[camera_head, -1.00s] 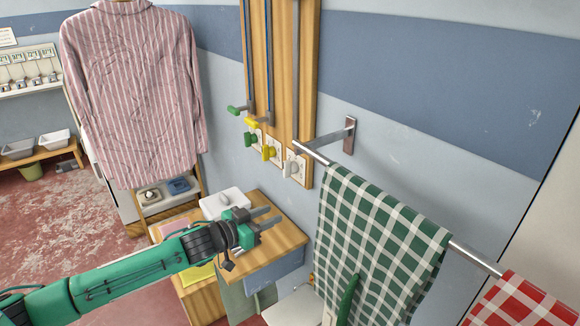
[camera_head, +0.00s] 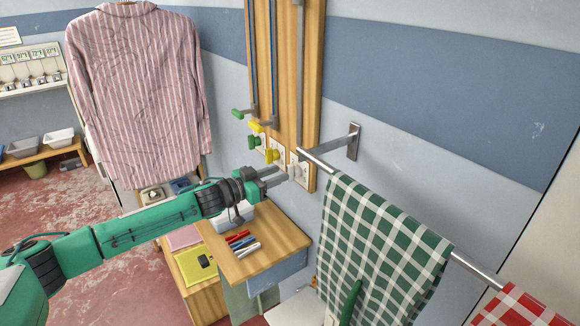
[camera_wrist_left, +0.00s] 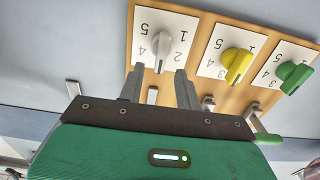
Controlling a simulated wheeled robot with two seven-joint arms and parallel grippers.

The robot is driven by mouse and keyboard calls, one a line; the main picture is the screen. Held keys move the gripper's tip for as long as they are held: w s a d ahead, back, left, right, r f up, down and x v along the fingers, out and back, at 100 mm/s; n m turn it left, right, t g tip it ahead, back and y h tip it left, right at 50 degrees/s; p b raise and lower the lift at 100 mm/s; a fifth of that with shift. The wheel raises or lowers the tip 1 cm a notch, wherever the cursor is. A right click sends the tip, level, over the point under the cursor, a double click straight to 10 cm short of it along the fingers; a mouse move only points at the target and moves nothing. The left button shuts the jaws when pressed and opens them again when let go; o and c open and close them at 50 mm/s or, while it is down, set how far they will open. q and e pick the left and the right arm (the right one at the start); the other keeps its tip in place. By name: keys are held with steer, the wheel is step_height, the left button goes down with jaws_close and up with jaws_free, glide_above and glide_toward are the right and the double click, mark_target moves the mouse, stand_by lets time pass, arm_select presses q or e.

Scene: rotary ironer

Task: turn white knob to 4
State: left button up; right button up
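The white knob (camera_wrist_left: 163,46) sits on a white numbered plate on the wooden board in the left wrist view. Its narrow end points down the picture, and I cannot read exactly which number it marks. In the head view the white knob (camera_head: 301,172) shows just right of my fingertips. My left gripper (camera_head: 284,175) is open and empty. In the left wrist view its two fingers (camera_wrist_left: 160,82) stand apart, with their tips just below the white knob, and no contact is seen.
Beside the white knob are a yellow knob (camera_wrist_left: 238,65) and a green knob (camera_wrist_left: 294,77). Levers with green (camera_head: 239,113) and yellow (camera_head: 255,126) handles hang above. A metal rail (camera_head: 318,160) with a green checked cloth (camera_head: 380,235) is close right. A small wooden table (camera_head: 285,238) is below.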

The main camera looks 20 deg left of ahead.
mark_target(287, 170)
arm_select(q)
steer(key=shift+p+x, duration=0.4)
steer(key=shift+x, duration=2.25)
steer(key=shift+c, duration=0.2)
steer(key=c, duration=0.6)
